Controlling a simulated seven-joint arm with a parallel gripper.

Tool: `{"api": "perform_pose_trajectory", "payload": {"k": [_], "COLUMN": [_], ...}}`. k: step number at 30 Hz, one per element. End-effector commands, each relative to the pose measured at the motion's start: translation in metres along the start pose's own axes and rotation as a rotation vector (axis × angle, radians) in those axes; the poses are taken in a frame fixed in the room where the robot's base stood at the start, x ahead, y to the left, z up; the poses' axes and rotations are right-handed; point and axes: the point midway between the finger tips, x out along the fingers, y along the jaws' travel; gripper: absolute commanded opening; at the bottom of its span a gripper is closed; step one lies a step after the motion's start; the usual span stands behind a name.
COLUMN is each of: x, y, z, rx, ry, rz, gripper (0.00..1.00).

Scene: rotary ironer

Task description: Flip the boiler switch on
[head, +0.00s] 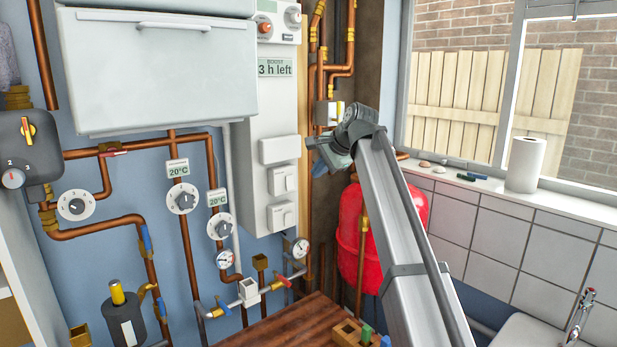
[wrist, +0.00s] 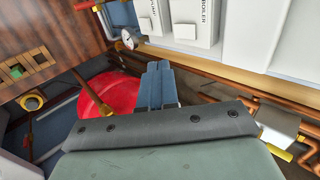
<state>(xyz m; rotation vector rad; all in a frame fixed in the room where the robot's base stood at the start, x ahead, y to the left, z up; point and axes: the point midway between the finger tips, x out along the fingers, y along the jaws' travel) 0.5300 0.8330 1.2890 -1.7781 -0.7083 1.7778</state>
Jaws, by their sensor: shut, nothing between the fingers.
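The boiler switch (head: 283,180) is a white rocker switch on the white panel, the upper of two similar switches. It also shows in the wrist view, labelled BOILER (wrist: 200,18), at the top edge. I cannot tell which way its rocker is tipped. My gripper (head: 314,155) is to the right of the switches and apart from them. In the wrist view its grey-blue fingers (wrist: 157,68) are together with nothing between them, pointing up toward the panel.
A second switch (head: 281,216) sits just below, and a blank plate (head: 280,150) just above. Copper pipes run right of the panel, near my gripper. A red tank (head: 351,235) stands below. A pressure gauge (head: 300,247) is beneath the panel.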

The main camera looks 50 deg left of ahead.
Motion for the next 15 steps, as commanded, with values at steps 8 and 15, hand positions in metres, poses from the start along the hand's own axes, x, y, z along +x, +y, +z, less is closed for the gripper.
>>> {"api": "perform_pose_trajectory", "payload": {"k": [8, 15], "x": [0.042, 0.085], "y": [-0.001, -0.001], "z": [0.001, 0.0], "rx": [0.0, 0.0], "ry": [-0.002, -0.001], "rz": [0.002, 0.002], "gripper": [0.0, 0.0]}}
